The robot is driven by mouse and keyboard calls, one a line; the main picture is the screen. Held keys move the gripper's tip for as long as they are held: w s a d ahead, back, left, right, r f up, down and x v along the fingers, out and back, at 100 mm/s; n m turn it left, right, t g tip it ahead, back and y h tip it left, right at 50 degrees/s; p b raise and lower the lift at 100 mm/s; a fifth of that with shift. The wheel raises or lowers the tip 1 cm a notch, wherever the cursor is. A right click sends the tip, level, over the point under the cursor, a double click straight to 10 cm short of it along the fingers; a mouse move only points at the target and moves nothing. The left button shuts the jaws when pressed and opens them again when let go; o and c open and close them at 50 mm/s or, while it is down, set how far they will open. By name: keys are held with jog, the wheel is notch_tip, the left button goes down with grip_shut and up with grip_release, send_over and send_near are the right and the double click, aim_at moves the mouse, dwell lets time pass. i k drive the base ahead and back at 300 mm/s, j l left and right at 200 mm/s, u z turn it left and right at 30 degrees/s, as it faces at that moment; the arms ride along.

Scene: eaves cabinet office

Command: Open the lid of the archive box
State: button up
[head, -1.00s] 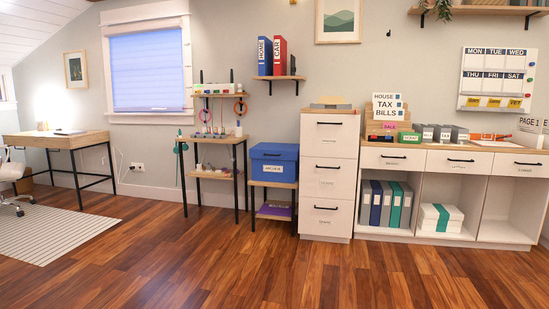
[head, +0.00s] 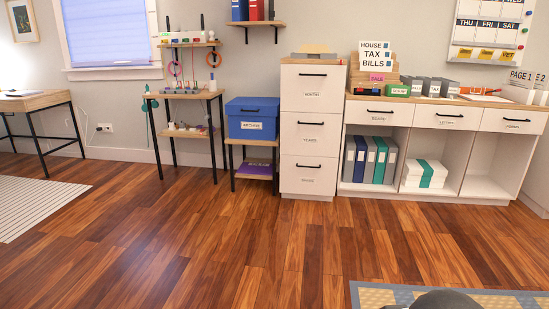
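The archive box (head: 252,128) is blue with a white label on its front. It stands on the wooden top of a small black-legged stand (head: 256,143), left of the white drawer cabinet. Its blue lid (head: 252,105) is on and looks shut, with a dark handle at its front. The box is across the room, well ahead of me. My gripper is not in the head view.
A shelf rack (head: 187,95) with small items stands left of the box. The tall drawer cabinet (head: 311,130) stands right of it. Open wooden floor (head: 200,230) lies in front. A patterned rug (head: 390,294) is at the bottom right.

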aim_at(255, 106)
jog(key=i, duration=2.25)
jog(key=i+u, duration=0.15)
jog(key=i, duration=0.4)
jog(key=i+l+u, duration=0.15)
jog(key=i, duration=0.4)
jog(key=i+l+u, duration=0.1)
jog(key=i, duration=0.45)
jog(key=l, duration=0.1)
